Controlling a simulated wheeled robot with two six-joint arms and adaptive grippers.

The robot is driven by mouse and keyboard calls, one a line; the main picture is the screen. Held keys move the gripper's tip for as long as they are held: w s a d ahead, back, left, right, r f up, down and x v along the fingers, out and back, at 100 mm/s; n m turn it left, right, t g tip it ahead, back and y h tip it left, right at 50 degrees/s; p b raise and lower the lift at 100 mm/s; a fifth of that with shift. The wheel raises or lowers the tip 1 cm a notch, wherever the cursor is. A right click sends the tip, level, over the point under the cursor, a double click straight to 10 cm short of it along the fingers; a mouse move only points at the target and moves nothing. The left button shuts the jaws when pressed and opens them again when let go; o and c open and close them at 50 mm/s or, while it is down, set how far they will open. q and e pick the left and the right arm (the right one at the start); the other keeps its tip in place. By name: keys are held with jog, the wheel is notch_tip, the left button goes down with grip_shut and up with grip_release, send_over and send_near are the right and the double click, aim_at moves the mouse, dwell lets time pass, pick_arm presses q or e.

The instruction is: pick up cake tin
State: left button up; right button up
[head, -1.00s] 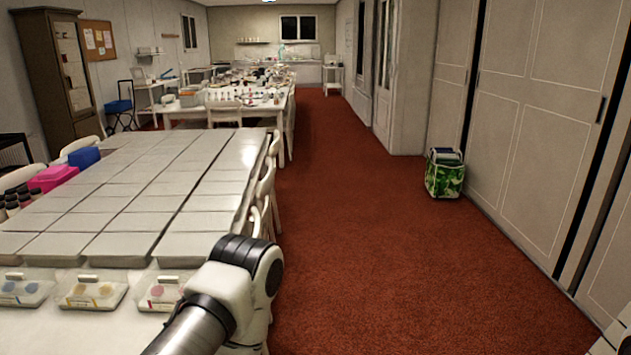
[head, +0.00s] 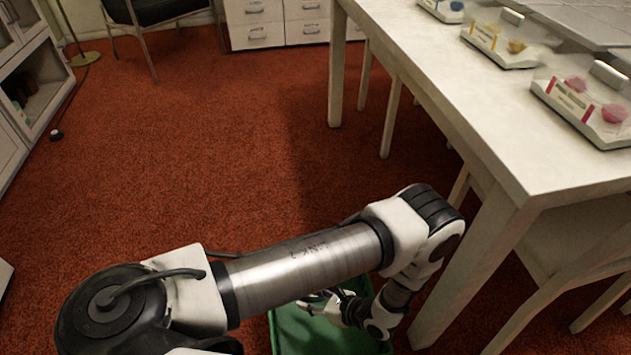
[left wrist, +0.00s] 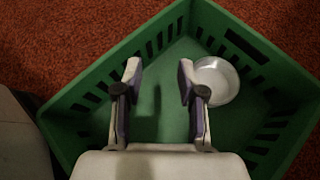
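A round silvery cake tin (left wrist: 217,81) lies in the green crate (left wrist: 85,80), in the crate's far right part in the left wrist view. My left gripper (left wrist: 160,75) is open over the crate, with nothing between its fingers. The right finger is beside the tin and overlaps its left edge in the picture; I cannot tell if they touch. In the head view my left gripper (head: 345,308) reaches down over the green crate (head: 295,335) at the bottom, and the tin does not show there. My right gripper is out of view.
A white table (head: 470,110) stands close on the right, with several clear-lidded boxes (head: 590,100) on it. A white chair (head: 570,270) is beneath its edge. White drawers (head: 270,22) and a dark chair (head: 150,15) stand at the back. Red carpet (head: 200,130) is clear at centre left.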

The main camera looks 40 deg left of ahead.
pick_arm(q)
jog(key=w+f+b, duration=0.1)
jog(key=f+b, duration=0.1)
jog(key=f, duration=0.1)
jog(key=w+f+m+t+y+b, duration=0.1)
jog(key=w+f+b, duration=0.1)
jog(key=f, duration=0.2)
jog(key=w+d+f+t+b, duration=0.1)
jog(key=w+f+b, duration=0.1)
jog(key=f, duration=0.2)
jog(key=shift+d+y, duration=0.1)
jog(key=shift+y, duration=0.2)
jog(key=x, duration=0.2)
jog(key=b+x, duration=0.1)
jog(key=x, duration=0.1)
jog(key=b+x, duration=0.1)
jog(key=x, duration=0.1)
jog(key=shift+w+a+r, duration=0.1)
jog(key=shift+a+r, duration=0.05)
jog(key=shift+a, duration=0.6)
grip_shut()
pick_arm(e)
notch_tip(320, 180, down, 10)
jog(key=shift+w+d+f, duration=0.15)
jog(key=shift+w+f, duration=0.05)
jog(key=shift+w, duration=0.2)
